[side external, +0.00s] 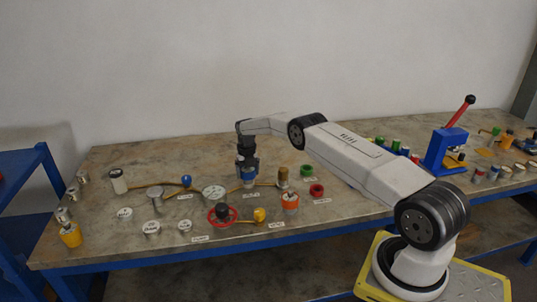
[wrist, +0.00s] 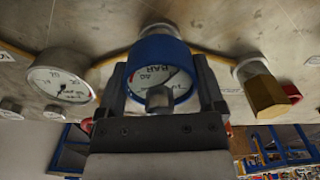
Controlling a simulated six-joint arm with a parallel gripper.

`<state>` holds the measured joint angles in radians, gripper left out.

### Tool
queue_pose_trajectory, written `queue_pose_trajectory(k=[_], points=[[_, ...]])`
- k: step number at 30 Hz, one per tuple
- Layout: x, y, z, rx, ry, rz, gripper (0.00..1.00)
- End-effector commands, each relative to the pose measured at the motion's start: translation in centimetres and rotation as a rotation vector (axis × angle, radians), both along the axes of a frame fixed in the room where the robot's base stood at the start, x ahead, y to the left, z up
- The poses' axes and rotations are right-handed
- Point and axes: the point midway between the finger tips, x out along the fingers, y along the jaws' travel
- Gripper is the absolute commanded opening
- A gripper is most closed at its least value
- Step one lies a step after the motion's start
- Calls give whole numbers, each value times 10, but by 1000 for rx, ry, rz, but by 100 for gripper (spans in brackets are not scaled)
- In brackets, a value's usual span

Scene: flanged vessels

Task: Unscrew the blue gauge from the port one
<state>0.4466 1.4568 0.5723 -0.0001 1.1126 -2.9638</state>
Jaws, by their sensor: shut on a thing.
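The blue gauge (wrist: 160,48) has a blue rim and a white dial, and stands between the two fingers in the wrist view. My gripper (wrist: 162,82) is shut on it from both sides. In the side view my gripper (side external: 247,172) points down at the bench, with a little of the blue gauge (side external: 250,176) showing at its fingers. The port under the gauge is mostly hidden, and the small labels are too blurred to read, so I cannot tell whether the thread is engaged.
A white-dial gauge (wrist: 62,78) stands to the left and a brass hex fitting (wrist: 266,94) to the right.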

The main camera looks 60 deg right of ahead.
Motion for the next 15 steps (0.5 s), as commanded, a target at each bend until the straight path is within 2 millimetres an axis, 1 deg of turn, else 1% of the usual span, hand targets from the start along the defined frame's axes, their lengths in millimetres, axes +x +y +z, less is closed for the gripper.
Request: queue_pose_trajectory(k=[4, 5, 6, 15], points=[[1, 0, 1, -1, -2, 1, 17], [1, 0, 1, -1, -2, 0, 97], [0, 0, 1, -1, -2, 0, 100], [0, 0, 1, 0, 0, -2, 100]])
